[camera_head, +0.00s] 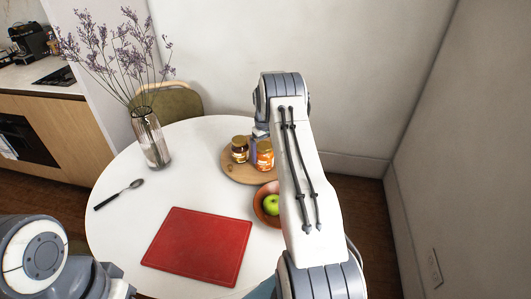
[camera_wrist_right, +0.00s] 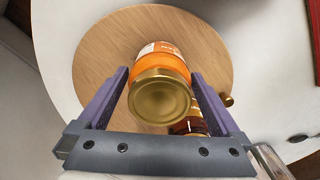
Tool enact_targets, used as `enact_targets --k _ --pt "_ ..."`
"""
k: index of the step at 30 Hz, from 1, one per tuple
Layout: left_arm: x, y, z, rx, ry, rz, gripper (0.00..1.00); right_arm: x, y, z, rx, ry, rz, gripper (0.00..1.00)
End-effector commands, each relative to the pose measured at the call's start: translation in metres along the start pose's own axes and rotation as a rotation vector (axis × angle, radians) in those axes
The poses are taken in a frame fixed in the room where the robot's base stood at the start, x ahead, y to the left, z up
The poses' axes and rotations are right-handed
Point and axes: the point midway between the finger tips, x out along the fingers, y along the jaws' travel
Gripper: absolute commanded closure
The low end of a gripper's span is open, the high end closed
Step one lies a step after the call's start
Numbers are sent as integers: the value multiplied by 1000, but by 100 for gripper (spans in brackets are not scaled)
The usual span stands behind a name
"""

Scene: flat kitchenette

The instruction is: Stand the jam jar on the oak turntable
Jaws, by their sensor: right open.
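The oak turntable (camera_head: 240,175) lies on the white round table. An orange jar with a gold lid (camera_head: 265,156), which looks like the jam jar, stands upright on its right part. In the right wrist view the orange jar (camera_wrist_right: 160,68) is between the fingers of my right gripper (camera_wrist_right: 160,100), which is open around it, with gaps on both sides. The turntable (camera_wrist_right: 105,50) shows beneath. My right forearm hides part of the gripper in the head view. Of my left arm only links show at bottom left; its fingers are not visible.
A darker jar (camera_head: 240,149) stands close beside the orange one on the turntable. A bowl with a green apple (camera_head: 271,204) is just in front, partly behind my right arm. A red board (camera_head: 200,245), a spoon (camera_head: 120,194) and a flower vase (camera_head: 151,140) are on the table.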

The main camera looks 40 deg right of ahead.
Motion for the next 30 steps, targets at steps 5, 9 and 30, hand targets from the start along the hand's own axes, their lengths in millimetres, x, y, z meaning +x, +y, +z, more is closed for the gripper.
enact_targets --k 5,9,30 --pt "6 0 0 0 0 0 50 -26 1 -1 0 6 3 0" --pt "11 -1 1 0 0 0 50 -57 1 -1 0 6 3 0" --pt "15 -1 1 0 0 0 50 -128 -21 -3 -23 3 -1 0"
